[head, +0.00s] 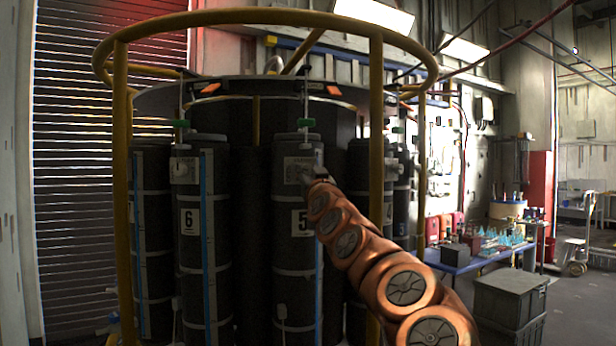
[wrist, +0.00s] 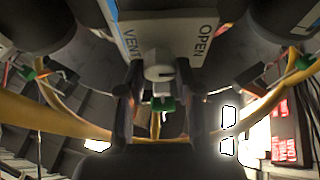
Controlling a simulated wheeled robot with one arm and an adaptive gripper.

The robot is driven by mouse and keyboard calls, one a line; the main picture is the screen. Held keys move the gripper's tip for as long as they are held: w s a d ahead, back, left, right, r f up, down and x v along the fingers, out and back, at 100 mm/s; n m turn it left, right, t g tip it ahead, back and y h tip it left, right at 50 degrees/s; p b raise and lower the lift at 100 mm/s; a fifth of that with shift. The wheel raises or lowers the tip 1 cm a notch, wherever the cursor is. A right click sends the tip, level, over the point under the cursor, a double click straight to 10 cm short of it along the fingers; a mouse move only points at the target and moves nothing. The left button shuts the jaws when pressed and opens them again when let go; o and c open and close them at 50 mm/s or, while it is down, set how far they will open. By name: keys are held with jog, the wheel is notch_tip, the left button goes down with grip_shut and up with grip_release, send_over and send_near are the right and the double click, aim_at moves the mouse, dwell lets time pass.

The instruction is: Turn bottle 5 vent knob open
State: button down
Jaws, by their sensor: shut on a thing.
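Bottle 5 (head: 294,250) is a dark upright cylinder with a white "5" label, in the middle of the head view. My gripper (head: 314,180) is at its upper front, by a pale plate (head: 295,170). In the wrist view, my gripper (wrist: 160,82) has one finger on each side of the pale vent knob (wrist: 158,62) and is shut on it. A white plate (wrist: 180,35) behind the knob reads "VENT" on the left and "OPEN" on the right. In the head view the knob is hidden by my gripper.
Bottle 6 (head: 204,260) stands left of bottle 5. A yellow rail frame (head: 376,130) surrounds the bottles, with a post just right of bottle 5, close to my arm. A blue bench (head: 465,262) and grey crates (head: 508,298) stand at right. Open floor (head: 580,310) lies beyond.

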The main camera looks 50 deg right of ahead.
jog(key=b, duration=0.1)
jog(key=f+b, duration=0.1)
jog(key=b, duration=0.1)
jog(key=shift+s+d+m+h, duration=0.15)
jog(key=shift+d+m+h, duration=0.15)
jog(key=shift+m, duration=0.1)
jog(key=shift+b, duration=0.4)
jog(key=shift+r+b, duration=0.1)
jog(key=shift+b, duration=0.2)
jog(key=shift+a+r+m+b, duration=0.15)
jog(key=shift+r+m+b, duration=0.1)
jog(key=shift+m+b, duration=0.1)
jog(key=shift+r, duration=0.1)
jog(key=c, duration=1)
grip_release()
jog(key=shift+o, duration=1.2)
jog(key=shift+a, duration=0.1)
